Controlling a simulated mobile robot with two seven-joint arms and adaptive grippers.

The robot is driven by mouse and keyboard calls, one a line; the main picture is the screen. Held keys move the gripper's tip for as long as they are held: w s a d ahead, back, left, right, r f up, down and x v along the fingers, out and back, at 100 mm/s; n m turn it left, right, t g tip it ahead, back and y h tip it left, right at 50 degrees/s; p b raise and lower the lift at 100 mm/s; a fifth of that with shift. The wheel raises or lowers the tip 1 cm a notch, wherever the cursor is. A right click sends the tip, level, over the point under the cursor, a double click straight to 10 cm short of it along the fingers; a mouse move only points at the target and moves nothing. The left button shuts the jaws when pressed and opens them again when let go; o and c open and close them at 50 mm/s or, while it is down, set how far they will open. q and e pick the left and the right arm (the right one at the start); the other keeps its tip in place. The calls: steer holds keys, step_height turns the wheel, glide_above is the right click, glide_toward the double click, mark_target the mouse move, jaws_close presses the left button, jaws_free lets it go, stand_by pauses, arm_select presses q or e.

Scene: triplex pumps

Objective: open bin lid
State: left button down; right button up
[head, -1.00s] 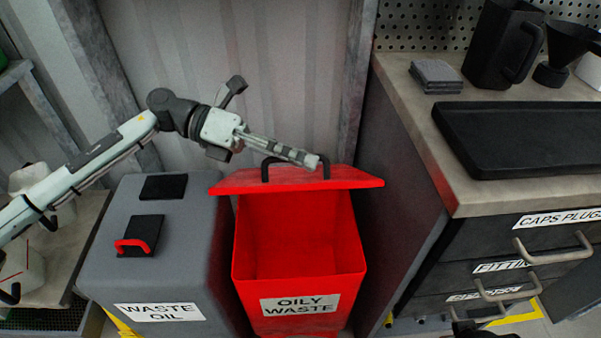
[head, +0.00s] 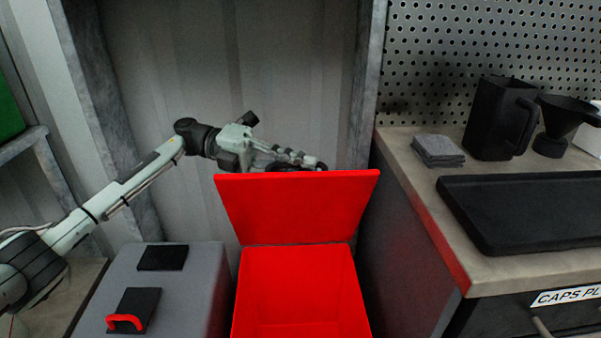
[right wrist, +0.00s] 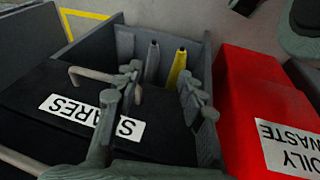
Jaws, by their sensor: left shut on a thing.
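The red oily waste bin (head: 300,290) stands in the lower middle of the head view with its inside showing. Its red lid (head: 298,208) is tilted up steeply at the back, hinged edge at the bin's rear rim. My left gripper (head: 310,163) is behind the lid's top edge, shut on the dark lid handle, which is mostly hidden. The bin also shows in the right wrist view (right wrist: 250,90), with its label upside down. My right gripper (right wrist: 160,88) is open and empty there, its fingers apart in front of a dark drawer front.
A grey waste oil bin (head: 200,290) with black pads and a red handle stands left of the red bin. A workbench (head: 410,180) stands close on the right, with a black tray (head: 530,210), a jug (head: 497,120) and grey cloths (head: 438,150). A corrugated wall is behind.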

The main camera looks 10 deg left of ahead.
arm_select(q)
steer(key=c, duration=1.6)
jaws_free()
steer(key=shift+a, duration=0.1)
steer(key=v, duration=1.2)
